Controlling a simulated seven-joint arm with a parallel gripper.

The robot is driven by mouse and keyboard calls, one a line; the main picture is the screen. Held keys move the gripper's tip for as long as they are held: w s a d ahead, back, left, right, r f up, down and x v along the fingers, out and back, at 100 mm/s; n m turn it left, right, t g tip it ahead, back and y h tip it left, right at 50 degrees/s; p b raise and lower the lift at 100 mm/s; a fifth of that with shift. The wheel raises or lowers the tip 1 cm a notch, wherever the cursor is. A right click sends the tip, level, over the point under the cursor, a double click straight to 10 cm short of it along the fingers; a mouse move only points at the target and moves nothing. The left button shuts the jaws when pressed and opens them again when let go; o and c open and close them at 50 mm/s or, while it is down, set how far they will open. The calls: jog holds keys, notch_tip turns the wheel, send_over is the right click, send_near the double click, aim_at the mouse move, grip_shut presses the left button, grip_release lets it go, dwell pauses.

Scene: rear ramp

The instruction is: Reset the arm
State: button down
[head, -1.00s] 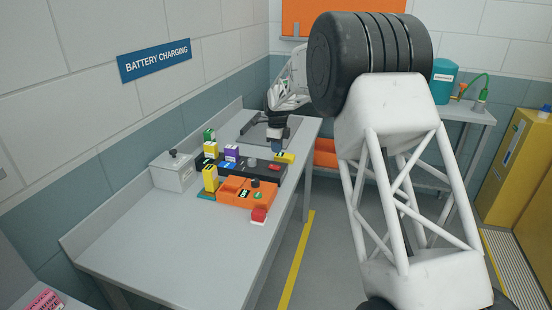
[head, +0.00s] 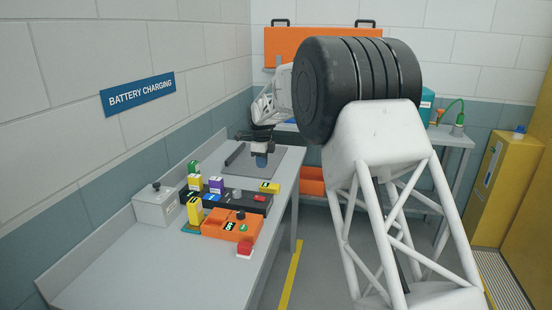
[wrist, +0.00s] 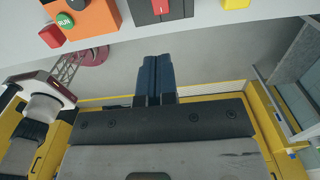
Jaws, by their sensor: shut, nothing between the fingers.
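My arm is the task's object; its big black joint (head: 350,85) and white lattice link fill the right of the head view. The arm folds back behind that joint to a white forearm (head: 265,108). My gripper (head: 262,160) hangs over the far end of the grey bench, above a dark grey pad. In the wrist view the gripper (wrist: 155,75) shows two dark blue fingers lying together, with nothing between them.
The grey bench (head: 130,265) holds an orange control box (head: 218,229), a black tray with coloured blocks, a red button (head: 244,247) and a grey box (head: 158,207). A yellow cabinet (head: 500,185) stands right. An orange panel (head: 300,45) hangs behind.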

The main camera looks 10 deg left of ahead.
jog(key=s+d+r+n, duration=0.3)
jog(key=s+d+r, duration=0.2)
jog(key=s+d, duration=0.45)
jog(key=s+d+r+n+t, duration=0.1)
jog(key=s+d+r+n, duration=0.35)
jog(key=d, duration=0.75)
jog(key=s+d+r+n, duration=0.1)
jog(key=s+d+r, duration=0.5)
jog(key=s+d, duration=0.5)
jog(key=s+d+f+n, duration=0.3)
jog(key=s+d, duration=0.2)
jog(key=s, duration=0.6)
jog(key=s+d+f+n+t, duration=0.1)
jog(key=s+d, duration=0.4)
jog(key=s, duration=0.6)
jog(key=s+d+f+n, duration=0.4)
jog(key=s+d+n, duration=0.1)
jog(key=s, duration=0.7)
jog(key=shift+d+f+t, duration=0.3)
jog(key=shift+d, duration=0.15)
